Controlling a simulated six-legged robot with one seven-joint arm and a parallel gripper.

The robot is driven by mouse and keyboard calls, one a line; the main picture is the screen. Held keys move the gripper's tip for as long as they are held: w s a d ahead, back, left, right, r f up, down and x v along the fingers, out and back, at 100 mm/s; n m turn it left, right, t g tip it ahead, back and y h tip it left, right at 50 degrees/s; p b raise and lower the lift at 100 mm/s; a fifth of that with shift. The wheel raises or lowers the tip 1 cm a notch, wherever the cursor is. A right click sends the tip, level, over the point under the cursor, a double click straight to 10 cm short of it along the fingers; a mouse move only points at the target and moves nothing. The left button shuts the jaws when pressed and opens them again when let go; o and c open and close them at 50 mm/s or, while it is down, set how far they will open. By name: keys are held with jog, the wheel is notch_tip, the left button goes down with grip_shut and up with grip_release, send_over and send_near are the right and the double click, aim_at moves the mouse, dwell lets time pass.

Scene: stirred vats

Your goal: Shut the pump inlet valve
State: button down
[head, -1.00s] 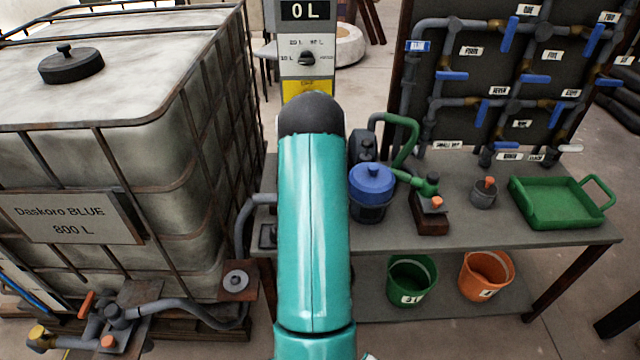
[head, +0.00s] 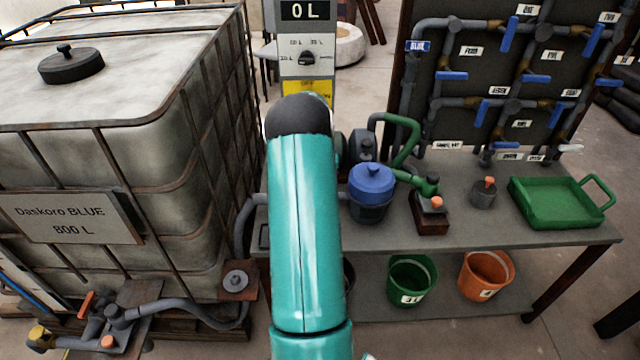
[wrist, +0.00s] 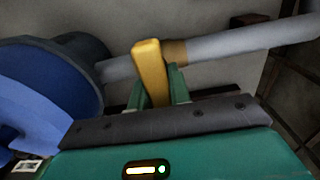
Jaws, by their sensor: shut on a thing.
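The pump inlet valve shows in the wrist view as a yellow lever (wrist: 149,72) beside a brass-coloured collar (wrist: 175,51) on a grey pipe (wrist: 240,40). The lever stands across the line of the pipe in that picture. My gripper (wrist: 156,84) has its green fingers on either side of the lever's lower part and is shut on it. A blue round body (wrist: 40,95) at the pipe's left end is close to the gripper. In the head view my teal arm hides the gripper and the lever.
A pipe panel with blue levers (head: 452,76) stands behind. A large caged tank (head: 120,170) stands close on the left. Two buckets sit on the lower shelf.

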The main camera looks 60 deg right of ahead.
jog(key=c, duration=1.3)
grip_release()
notch_tip(320, 180, up, 14)
jog(key=shift+f, duration=0.1)
